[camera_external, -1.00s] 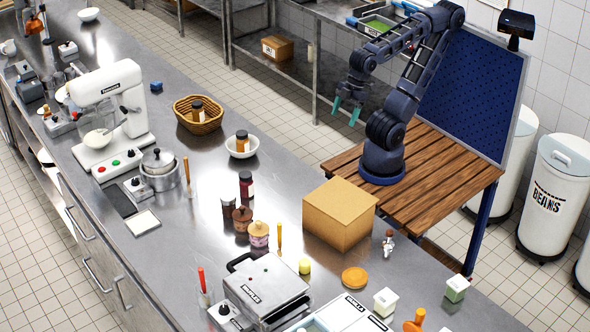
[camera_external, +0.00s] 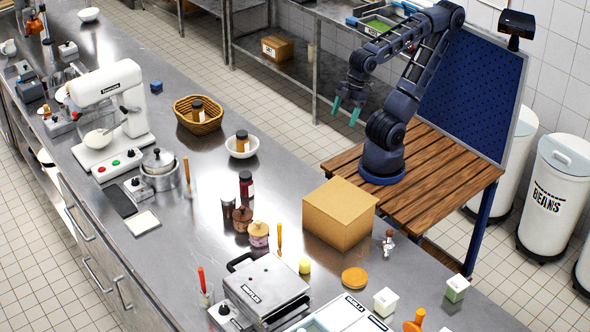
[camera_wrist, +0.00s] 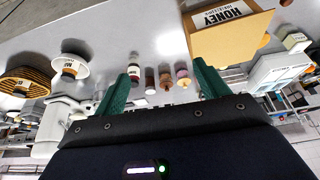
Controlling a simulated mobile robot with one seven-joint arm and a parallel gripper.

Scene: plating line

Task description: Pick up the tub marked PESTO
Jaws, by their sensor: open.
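Two small white tubs stand at the near right end of the steel counter in the external view. One tub (camera_external: 385,301) is near the orange round lid, and the other tub (camera_external: 456,288), with a green label or band, is further right near the counter edge. I cannot read PESTO on either. A pale tub (camera_wrist: 295,41) shows at the right of the wrist view, its lettering too small to read. My gripper (camera_external: 346,110) is open and empty, high up beyond the counter and far from the tubs; its green fingers also show in the wrist view (camera_wrist: 161,72).
A cardboard box (camera_external: 340,216), marked HONEY in the wrist view (camera_wrist: 230,35), stands between my arm's base and the tubs. A waffle maker (camera_external: 266,288), several jars, a basket (camera_external: 198,116), a bowl (camera_external: 242,146) and a mixer (camera_external: 108,112) occupy the counter.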

